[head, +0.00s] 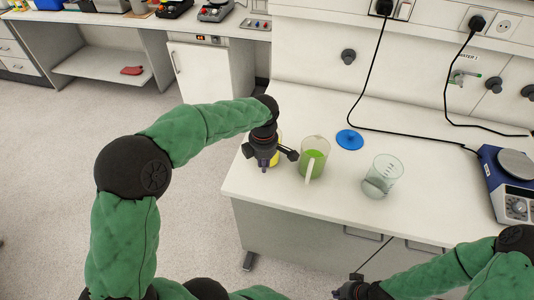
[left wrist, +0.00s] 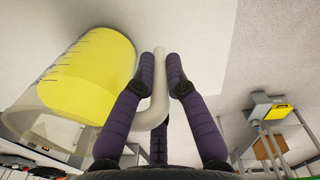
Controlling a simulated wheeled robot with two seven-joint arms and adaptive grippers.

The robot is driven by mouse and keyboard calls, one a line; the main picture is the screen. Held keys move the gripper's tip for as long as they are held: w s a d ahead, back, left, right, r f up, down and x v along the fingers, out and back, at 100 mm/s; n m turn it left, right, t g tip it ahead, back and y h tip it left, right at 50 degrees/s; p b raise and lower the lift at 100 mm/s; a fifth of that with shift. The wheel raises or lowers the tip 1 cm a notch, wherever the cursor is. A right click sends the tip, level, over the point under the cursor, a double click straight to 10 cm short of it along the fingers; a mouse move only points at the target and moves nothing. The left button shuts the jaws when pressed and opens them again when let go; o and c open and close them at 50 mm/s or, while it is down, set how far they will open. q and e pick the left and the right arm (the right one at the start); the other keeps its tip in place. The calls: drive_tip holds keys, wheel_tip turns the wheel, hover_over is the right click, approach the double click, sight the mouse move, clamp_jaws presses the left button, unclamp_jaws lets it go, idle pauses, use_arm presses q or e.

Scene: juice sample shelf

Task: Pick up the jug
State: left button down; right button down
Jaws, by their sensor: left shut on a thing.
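A clear jug with yellow liquid shows in the left wrist view (left wrist: 85,75), its pale handle between my fingers. In the head view the jug (head: 275,160) is mostly hidden behind my left gripper (head: 270,162), near the left end of the white bench. My left gripper (left wrist: 160,70) is shut on the handle. I cannot tell whether the jug touches the bench. A second jug with green liquid (head: 313,160) stands just to its right, and an empty clear beaker or jug (head: 383,175) stands further right. My right gripper (head: 350,290) is low at the bottom edge, in front of the bench; its fingers are unclear.
A blue round lid (head: 350,139) lies on the bench (head: 305,110) behind the jugs. A blue hotplate-like device (head: 510,180) stands at the right. Black cables run from wall sockets across the bench. Bare bench lies between the empty vessel and the device.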

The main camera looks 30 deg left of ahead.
use_arm(q)
drive_tip(key=shift+r, duration=0.1)
wheel_tip(320, 180, up, 10)
drive_tip(key=p, duration=0.2)
drive_tip(key=shift+p, duration=0.3)
drive_tip(key=c, duration=1.9)
unclamp_jaws()
clamp_jaws()
